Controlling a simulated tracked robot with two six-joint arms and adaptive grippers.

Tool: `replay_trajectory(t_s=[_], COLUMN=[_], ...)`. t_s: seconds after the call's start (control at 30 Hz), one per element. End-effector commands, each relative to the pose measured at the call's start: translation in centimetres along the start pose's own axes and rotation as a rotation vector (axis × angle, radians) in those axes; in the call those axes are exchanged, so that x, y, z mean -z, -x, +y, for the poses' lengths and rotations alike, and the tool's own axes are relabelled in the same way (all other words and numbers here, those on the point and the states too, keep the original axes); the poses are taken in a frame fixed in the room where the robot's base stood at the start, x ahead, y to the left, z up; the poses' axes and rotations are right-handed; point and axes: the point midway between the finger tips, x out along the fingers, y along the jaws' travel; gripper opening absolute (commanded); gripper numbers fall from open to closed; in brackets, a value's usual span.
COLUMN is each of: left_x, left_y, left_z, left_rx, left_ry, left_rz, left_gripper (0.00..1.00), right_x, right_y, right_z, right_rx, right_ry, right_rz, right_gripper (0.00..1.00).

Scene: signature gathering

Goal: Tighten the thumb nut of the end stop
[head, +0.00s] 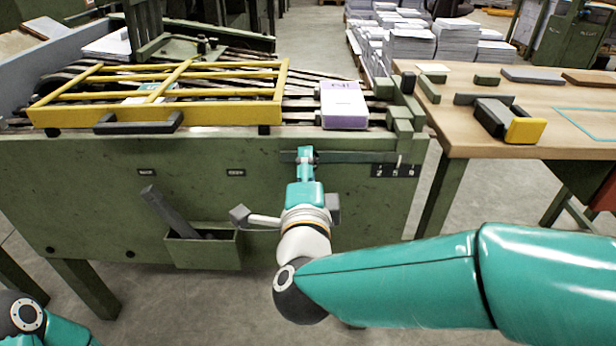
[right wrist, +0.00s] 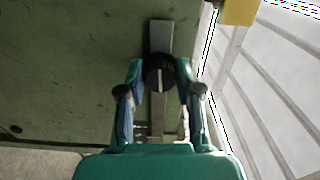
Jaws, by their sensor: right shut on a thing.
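The thumb nut (right wrist: 160,73) is a dark round knob with a pale line across its face, seen in the right wrist view. It sits on a grey metal bar (right wrist: 160,38) against the green machine panel. My right gripper (right wrist: 160,90) has one finger on each side of the nut and is shut on it. In the head view my right gripper (head: 305,156) is at the upper front of the machine, over a dark rail (head: 355,157), and hides the nut. Green end-stop blocks (head: 402,122) stand at the machine's right end. Only part of my left arm shows; its gripper is out of view.
A purple-and-white stack (head: 343,105) lies on the machine bed beside a yellow frame guard (head: 160,112). A small box with a handle (head: 203,248) hangs on the front panel (head: 110,215). A wooden table (head: 560,90) with blocks stands at right. A number plate (head: 395,171) is right of my gripper.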

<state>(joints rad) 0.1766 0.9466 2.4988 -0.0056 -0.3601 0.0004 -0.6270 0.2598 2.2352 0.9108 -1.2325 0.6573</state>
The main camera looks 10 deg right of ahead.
Motion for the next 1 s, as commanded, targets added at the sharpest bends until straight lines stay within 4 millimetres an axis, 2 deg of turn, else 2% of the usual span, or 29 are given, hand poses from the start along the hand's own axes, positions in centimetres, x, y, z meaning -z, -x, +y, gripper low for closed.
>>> replay_trajectory(t_s=[0.03,0.7,0.73,0.87,1.0], left_x=[0.01,0.00,0.00,0.00,0.00], left_y=[-0.26,-0.48,-0.48,-0.48,-0.46], left_z=[-0.09,-0.17,-0.17,-0.17,-0.17], left_rx=[0.000,0.000,0.000,0.000,0.000], left_ry=[0.000,0.000,0.000,0.000,0.000], left_rz=[0.000,0.000,0.000,0.000,0.000], left_gripper=[0.00,0.00,0.00,0.00,0.00], right_x=[0.23,0.19,0.19,0.16,0.09], right_y=[0.06,0.05,0.05,0.03,0.02], right_z=[0.56,0.56,0.56,0.48,0.34], right_rx=[-0.011,-0.014,-0.014,-0.012,-0.009], right_ry=[-0.020,-0.088,-0.088,-0.088,-0.088], right_rz=[0.007,0.007,0.007,0.006,0.004], right_gripper=[0.00,0.00,0.38,0.59,0.60])
